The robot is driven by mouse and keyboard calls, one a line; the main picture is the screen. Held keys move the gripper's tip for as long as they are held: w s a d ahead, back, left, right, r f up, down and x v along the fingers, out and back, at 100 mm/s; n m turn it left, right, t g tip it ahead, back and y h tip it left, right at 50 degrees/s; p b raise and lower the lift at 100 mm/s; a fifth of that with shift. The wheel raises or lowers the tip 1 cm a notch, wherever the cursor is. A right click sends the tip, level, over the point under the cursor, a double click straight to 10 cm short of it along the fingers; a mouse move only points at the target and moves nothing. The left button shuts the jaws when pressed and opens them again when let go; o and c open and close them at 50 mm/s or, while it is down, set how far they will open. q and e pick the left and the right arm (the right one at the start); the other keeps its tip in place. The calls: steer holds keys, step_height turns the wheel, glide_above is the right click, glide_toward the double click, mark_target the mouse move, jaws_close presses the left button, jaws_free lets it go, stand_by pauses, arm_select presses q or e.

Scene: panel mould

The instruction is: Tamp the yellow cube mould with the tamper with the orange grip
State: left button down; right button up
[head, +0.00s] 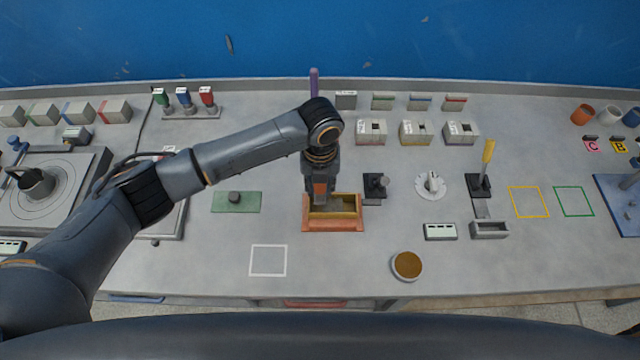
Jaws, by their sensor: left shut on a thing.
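My left gripper (319,180) reaches in from the left and points down over an open orange-brown wooden box (333,226). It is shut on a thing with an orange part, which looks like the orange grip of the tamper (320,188). The gripper hides most of it, and I cannot tell whether its lower end touches the box. Three small pale cube moulds stand in a row behind, to the right; the middle one (416,138) looks slightly yellowish, but I cannot be sure which is the yellow one. My right gripper is not in view.
A yellow-handled tool (487,160) stands upright at the right. A purple handle (314,80) rises behind my arm. A round bowl (407,266) with brown contents stands at the front. White (268,260) and yellow (528,202) outlined squares are empty. A blue wall (330,40) closes the back.

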arm_select(q)
steer(key=shift+f, duration=0.1)
steer(key=shift+f+b, duration=1.05)
steer(key=shift+f, duration=0.7)
step_height(320, 180, up, 4)
steer(key=p, duration=0.3)
steer(key=shift+f+p, duration=0.1)
steer(key=shift+p, duration=0.2)
steer(key=shift+f, duration=0.15)
steer(key=shift+f+b, duration=1.2)
steer(key=shift+f, duration=0.55)
steer(key=shift+r, duration=0.1)
